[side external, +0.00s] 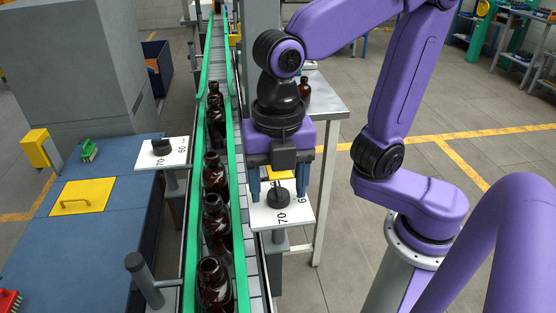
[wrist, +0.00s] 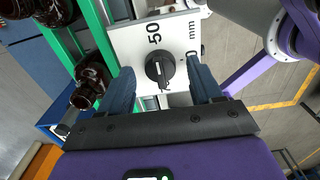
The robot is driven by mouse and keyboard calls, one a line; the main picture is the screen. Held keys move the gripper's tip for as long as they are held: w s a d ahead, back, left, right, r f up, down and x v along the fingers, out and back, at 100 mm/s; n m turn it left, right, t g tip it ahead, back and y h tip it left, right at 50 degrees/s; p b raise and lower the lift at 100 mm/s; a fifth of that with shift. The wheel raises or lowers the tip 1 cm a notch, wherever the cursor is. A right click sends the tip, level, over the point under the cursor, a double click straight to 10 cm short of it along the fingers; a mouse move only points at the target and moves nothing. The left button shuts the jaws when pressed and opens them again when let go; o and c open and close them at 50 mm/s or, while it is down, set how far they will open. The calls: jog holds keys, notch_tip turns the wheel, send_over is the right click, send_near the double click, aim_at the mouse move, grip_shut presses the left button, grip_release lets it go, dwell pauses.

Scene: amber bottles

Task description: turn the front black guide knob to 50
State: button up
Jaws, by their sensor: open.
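A black guide knob (side external: 278,197) sits on a white scale plate (side external: 262,217) at the right side of the bottle conveyor. In the wrist view the knob (wrist: 158,68) has a raised grip bar and a pale mark. The plate (wrist: 125,42) shows "50" and "mm" there; other figures are partly hidden. My gripper (side external: 279,184) points down over this knob. Its blue fingers are open, one on each side of the knob, apart from it, as the wrist view (wrist: 160,70) also shows. A second black knob (side external: 161,147) sits on a plate (side external: 178,158) left of the conveyor.
Amber bottles (side external: 214,285) stand in a row on the conveyor between green guide rails (side external: 191,225), close to my gripper's left. A metal table (side external: 328,107) stands behind the gripper. A blue bench (side external: 70,260) with a yellow handled plate (side external: 82,197) is at left.

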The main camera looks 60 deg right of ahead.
notch_tip(320, 180, up, 17)
jog(key=shift+r, duration=0.15)
dwell(0.5)
dwell(0.4)
jog(key=m, duration=0.7)
send_over(278, 186)
jog(key=d, duration=0.5)
jog(key=f, duration=1.2)
jog(key=shift+s, duration=0.35)
jog(key=s+d+f+m, duration=0.6)
jog(key=d+f+m, duration=0.1)
jog(key=f, duration=0.4)
jog(key=shift+d+f, duration=0.35)
jog(key=shift+d, duration=0.45)
